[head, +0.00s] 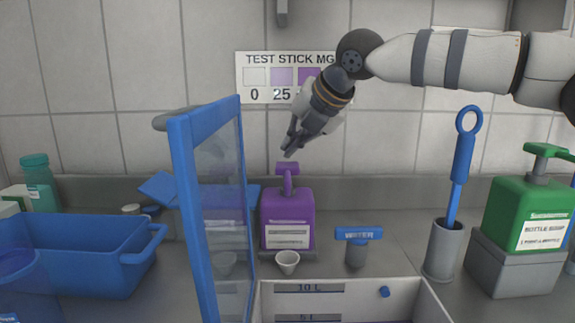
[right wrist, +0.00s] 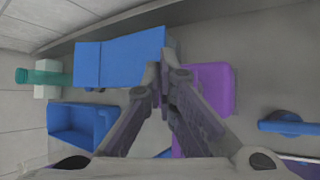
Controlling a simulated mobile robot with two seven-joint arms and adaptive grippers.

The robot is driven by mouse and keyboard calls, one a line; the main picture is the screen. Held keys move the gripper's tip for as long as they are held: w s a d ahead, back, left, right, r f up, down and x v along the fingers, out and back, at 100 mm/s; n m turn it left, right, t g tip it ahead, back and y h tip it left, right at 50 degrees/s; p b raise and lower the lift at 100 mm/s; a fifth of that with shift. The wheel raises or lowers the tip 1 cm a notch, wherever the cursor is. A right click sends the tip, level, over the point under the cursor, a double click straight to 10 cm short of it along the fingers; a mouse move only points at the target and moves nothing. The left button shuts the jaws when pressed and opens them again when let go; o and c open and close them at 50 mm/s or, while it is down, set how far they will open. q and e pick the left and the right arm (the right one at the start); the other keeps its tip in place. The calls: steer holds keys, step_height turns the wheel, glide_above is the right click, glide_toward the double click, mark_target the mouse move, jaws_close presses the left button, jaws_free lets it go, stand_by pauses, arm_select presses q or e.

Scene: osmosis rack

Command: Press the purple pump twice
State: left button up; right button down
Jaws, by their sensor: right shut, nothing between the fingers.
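The purple pump bottle (head: 287,217) stands upright at the back of the counter, with its purple pump head (head: 287,168) on top and a white label on its front. In the right wrist view the purple bottle (right wrist: 208,88) shows from above, partly hidden behind the fingers. My right gripper (head: 288,153) is shut and empty. Its fingertips point down just above the pump head; a small gap seems to show between them. In the right wrist view the shut fingertips (right wrist: 160,80) lie over the bottle's left edge. My left gripper is not in view.
A blue-framed clear panel (head: 183,220) stands upright left of the bottle. A small white cup (head: 287,262) sits before the bottle. A white basin (head: 340,300) is in front, a blue tub (head: 75,250) at left. A green soap bottle (head: 530,210) stands at right.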

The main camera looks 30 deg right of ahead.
mark_target(292, 164)
steer(key=shift+f, duration=0.15)
stand_by(0.5)
steer(key=shift+f, duration=0.3)
steer(key=shift+f, duration=1.1)
stand_by(1.0)
steer(key=shift+r, duration=1.45)
steer(key=shift+r, duration=2.55)
